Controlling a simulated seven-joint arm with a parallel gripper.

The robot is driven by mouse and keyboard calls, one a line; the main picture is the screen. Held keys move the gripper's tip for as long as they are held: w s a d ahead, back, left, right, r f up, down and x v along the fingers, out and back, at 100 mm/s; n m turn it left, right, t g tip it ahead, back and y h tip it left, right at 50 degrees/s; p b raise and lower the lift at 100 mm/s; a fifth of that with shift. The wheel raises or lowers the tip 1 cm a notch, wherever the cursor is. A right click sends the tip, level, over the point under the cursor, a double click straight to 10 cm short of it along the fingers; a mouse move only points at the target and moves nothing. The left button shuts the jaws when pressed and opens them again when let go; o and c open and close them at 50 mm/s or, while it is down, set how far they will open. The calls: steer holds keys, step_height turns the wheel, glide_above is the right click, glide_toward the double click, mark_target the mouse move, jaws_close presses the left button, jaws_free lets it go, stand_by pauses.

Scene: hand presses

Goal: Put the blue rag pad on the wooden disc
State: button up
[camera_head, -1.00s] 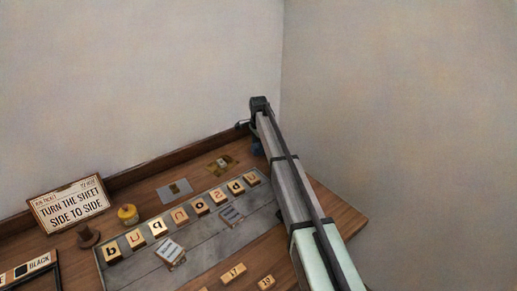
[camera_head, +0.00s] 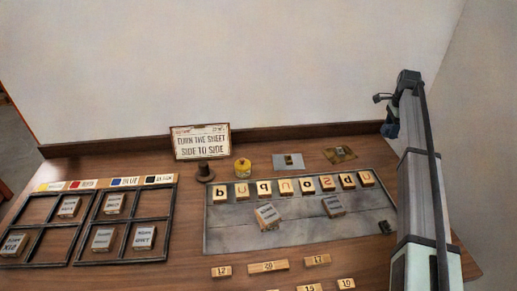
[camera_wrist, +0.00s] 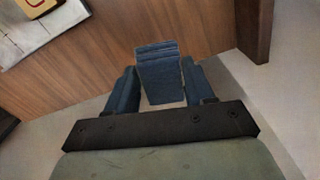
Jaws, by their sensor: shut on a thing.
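The blue rag pad (camera_wrist: 158,72) is a ribbed blue block between the two dark blue fingers of my gripper (camera_wrist: 160,88) in the wrist view. My gripper is shut on it and holds it above the table's far right. In the head view my gripper (camera_head: 390,124) is small and the pad cannot be made out from the fingers. A brown round wooden piece (camera_head: 204,174), with a wide base and a narrower top, stands in front of the sign. I cannot tell for certain whether it is the wooden disc.
A yellow pot (camera_head: 243,166) stands beside the brown piece. A grey plate (camera_head: 279,163) and a brass plate (camera_head: 340,155) lie behind the grey tray (camera_head: 235,237) with letter blocks. A sign (camera_head: 201,142) stands at the back. A black divided frame (camera_head: 76,232) is at left.

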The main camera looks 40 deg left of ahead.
steer(key=s+a+r+n, duration=0.1)
steer(key=s+a+n, duration=0.1)
steer(key=s+a, duration=0.8)
steer(key=s+a+r+n, duration=0.1)
steer(key=s+a, duration=0.4)
steer(key=a, duration=0.9)
steer(key=s+a+r+n, duration=0.1)
steer(key=s+a+n, duration=0.1)
steer(key=s+a, duration=0.8)
step_height(320, 180, up, 4)
steer(key=m, duration=0.3)
glide_above(203, 163)
steer(key=shift+f, duration=4.95)
steer(key=shift+f, duration=0.15)
